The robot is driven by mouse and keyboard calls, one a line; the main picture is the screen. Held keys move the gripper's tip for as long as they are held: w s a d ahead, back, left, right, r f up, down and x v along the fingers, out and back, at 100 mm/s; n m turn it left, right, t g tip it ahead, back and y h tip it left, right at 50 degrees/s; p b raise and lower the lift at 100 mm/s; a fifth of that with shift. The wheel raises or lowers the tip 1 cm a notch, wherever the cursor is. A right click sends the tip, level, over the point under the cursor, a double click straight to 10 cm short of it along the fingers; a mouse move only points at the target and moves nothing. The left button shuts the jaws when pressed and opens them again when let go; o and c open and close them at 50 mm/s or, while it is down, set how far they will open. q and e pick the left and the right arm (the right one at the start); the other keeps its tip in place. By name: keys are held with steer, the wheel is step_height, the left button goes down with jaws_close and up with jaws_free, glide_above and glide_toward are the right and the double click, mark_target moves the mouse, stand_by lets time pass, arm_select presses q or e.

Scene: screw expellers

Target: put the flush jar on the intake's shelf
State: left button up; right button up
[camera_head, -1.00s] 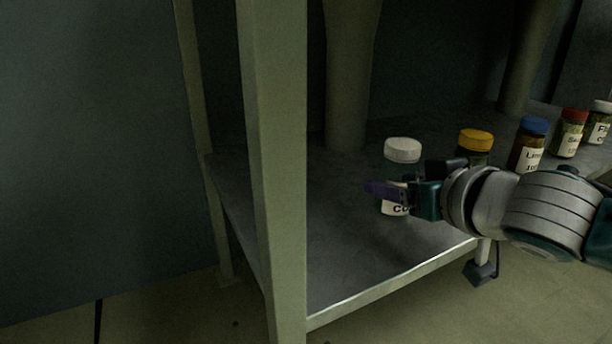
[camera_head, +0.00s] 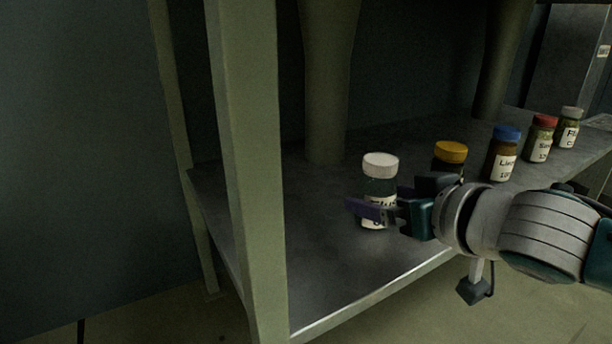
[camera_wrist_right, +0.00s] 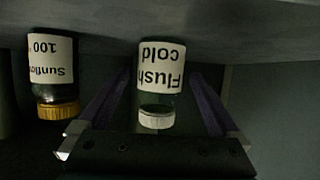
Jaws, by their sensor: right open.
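The flush jar (camera_head: 380,166) is a clear jar with a white cap and a white label, standing upright on a dark lower shelf (camera_head: 330,275). In the right wrist view the jar (camera_wrist_right: 160,72) appears upside down, its label reading "Flush cold". My right gripper (camera_head: 368,212) is open at the jar's lower half, and its purple fingers partly hide the label. In the wrist view the fingers (camera_wrist_right: 160,105) lie on either side of the jar, with gaps showing. I cannot tell whether this shelf is the intake's. My left gripper is not in view.
A yellow-capped jar (camera_head: 451,153) labelled "Sunflo…" stands close to the right. Blue-capped (camera_head: 505,152), red-capped (camera_head: 542,137) and pale-capped (camera_head: 569,127) jars continue the row. A pale post (camera_head: 245,170) rises in front at left; a thick column (camera_head: 328,90) stands behind the flush jar.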

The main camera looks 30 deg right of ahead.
steer(key=d+p+v, duration=0.1)
steer(key=p+v, duration=0.4)
steer(key=v, duration=0.5)
steer(key=s+a+f+n+g, duration=0.1)
steer(key=s+a+g, duration=0.4)
steer(key=s, duration=0.3)
steer(key=s+a+f+n+g+y, duration=0.1)
steer(key=s+a+f+g, duration=0.1)
steer(key=s+a+g, duration=0.2)
steer(key=s+a, duration=0.1)
steer(key=s, duration=0.2)
steer(key=shift+s+a+n+g, duration=0.35)
steer(key=shift+s+n+g, duration=0.05)
steer(key=shift+f, duration=0.15)
